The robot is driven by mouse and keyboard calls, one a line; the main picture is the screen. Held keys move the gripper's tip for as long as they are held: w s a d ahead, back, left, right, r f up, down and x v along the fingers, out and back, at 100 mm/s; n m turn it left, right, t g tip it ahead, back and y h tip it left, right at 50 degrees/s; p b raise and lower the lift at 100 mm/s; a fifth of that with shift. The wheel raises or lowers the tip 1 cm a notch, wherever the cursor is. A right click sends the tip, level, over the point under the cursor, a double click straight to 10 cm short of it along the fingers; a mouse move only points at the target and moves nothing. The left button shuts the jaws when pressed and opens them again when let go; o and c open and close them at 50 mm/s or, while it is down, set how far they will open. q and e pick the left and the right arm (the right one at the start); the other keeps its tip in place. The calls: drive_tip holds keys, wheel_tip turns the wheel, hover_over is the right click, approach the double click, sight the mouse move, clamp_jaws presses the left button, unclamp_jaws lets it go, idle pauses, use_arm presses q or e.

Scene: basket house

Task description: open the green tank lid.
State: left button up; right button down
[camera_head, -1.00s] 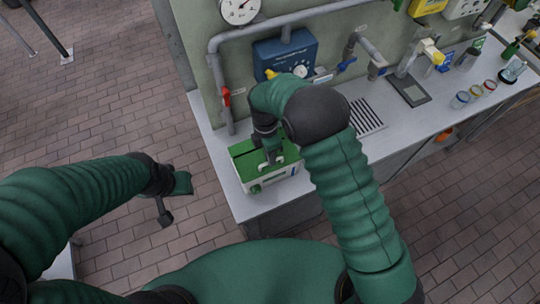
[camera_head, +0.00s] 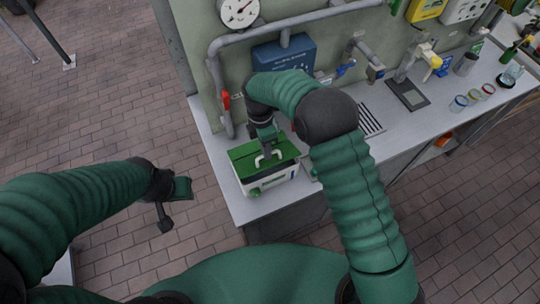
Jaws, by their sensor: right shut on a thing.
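The white tank (camera_head: 268,184) stands on the left end of the bench, with its green lid (camera_head: 243,156) on top. A pale handle (camera_head: 260,161) sits on the lid. My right gripper (camera_head: 268,155) reaches down from above and is shut on the lid's handle; its fingertips are small and partly hidden. The lid appears to sit at or just above the tank's rim; I cannot tell how far it is lifted. My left gripper (camera_head: 174,206) hangs open and empty over the brick floor, left of the bench.
The grey bench top (camera_head: 231,205) runs to the upper right. A red-handled pipe (camera_head: 226,101) and a blue box (camera_head: 284,55) are on the wall behind the tank. Several glass vessels stand at the far right.

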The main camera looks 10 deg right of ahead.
drive_tip(key=shift+w+a+r, duration=0.1)
drive_tip(key=shift+w+a, duration=0.4)
drive_tip(key=shift+w, duration=0.1)
use_arm(q)
drive_tip(key=shift+w+a+f, duration=0.2)
drive_tip(key=shift+a+f, duration=0.1)
drive_tip(key=shift+f, duration=0.05)
use_arm(e)
drive_tip(key=shift+w+a, duration=0.25)
drive_tip(key=shift+w, duration=0.35)
drive_tip(key=shift+d, duration=0.1)
